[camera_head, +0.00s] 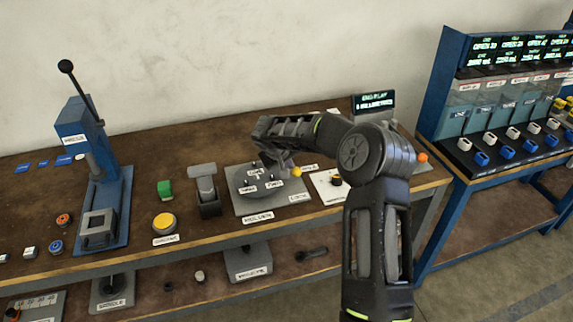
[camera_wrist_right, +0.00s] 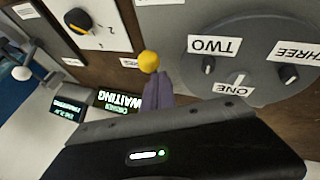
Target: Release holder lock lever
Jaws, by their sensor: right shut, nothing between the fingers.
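The holder (camera_head: 240,207) is a grey plate with a round disc, labelled ONE, TWO and THREE, on the bench. The disc (camera_wrist_right: 225,40) fills the upper right of the right wrist view, with small dark pegs. The lock lever's yellow ball knob (camera_head: 297,171) is at the holder's right edge; it also shows in the wrist view (camera_wrist_right: 149,60). My right gripper (camera_head: 277,163) is low over the holder, left of the knob in the head view. In the wrist view its shut fingers (camera_wrist_right: 158,88) end right by the knob; I cannot tell whether they touch. The lever's shaft is hidden. My left gripper is not in view.
A blue press (camera_head: 72,130) with a tall handle stands at the left. A yellow button (camera_head: 164,222), green block (camera_head: 165,188) and grey clamp-like device (camera_head: 206,190) sit left of the holder. A white plate with a dark knob (camera_head: 336,180) is to its right.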

